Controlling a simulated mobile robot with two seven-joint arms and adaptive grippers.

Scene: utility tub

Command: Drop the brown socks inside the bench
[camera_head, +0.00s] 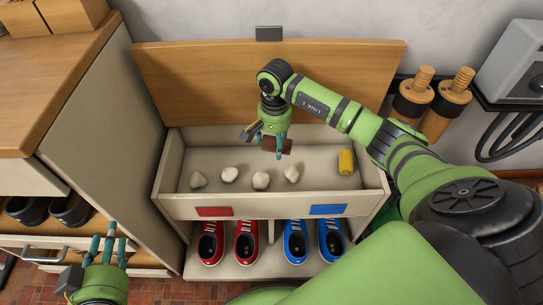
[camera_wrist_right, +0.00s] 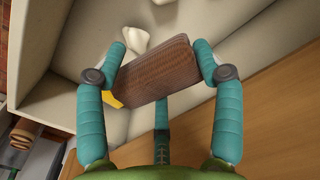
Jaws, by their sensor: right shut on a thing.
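My right gripper (camera_head: 273,144) is shut on the brown socks (camera_wrist_right: 155,72), a folded ribbed bundle pinched between its teal fingers. The brown socks (camera_head: 270,144) are held above the open bench compartment, toward its back. The bench (camera_head: 262,206) is a cream box with its wooden lid (camera_head: 200,75) raised against the wall. Inside lie several white balled pieces (camera_head: 261,180) and a yellow roll (camera_head: 346,162) at the right end. My left gripper (camera_head: 106,245) is open and empty at the lower left, in front of the side cabinet.
Red shoes (camera_head: 245,243) and blue shoes (camera_head: 295,243) stand on the shelf under the compartment. A wooden-topped cabinet (camera_head: 100,110) is close on the left. Wooden-handled items (camera_head: 447,100) and a grey box (camera_head: 520,65) are at the right. The compartment's middle floor has free room.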

